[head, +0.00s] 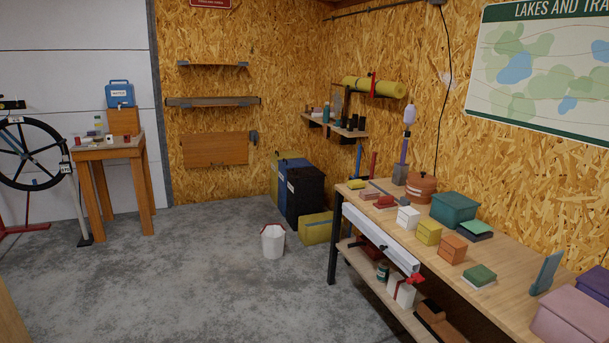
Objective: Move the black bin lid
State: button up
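A black bin (306,198) stands on the floor in the back corner, at the right end of a row of bins. Its black lid (306,173) appears to lie flat on top, though at this distance I cannot tell how it is seated. A blue bin (283,185) stands close against its left side. My gripper is not in view.
A white bucket (273,242) and a yellow box (318,229) stand on the floor before the black bin. The plank bench (505,283) runs along the right, with several boxes on it. A small wooden table (103,152) stands at left. Grey floor (190,275) is clear between.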

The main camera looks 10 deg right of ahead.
aim_at(304, 173)
jog(key=u, duration=0.15)
jog(key=i, duration=1.25)
jog(key=u, duration=0.3)
jog(key=i, duration=1.3)
jog(key=u, duration=0.1)
jog(key=i, duration=3.9)
jog(key=z, duration=0.55)
jog(key=i, duration=1.3)
jog(key=z, duration=0.85)
jog(key=i, duration=1.6)
jog(key=z, duration=0.5)
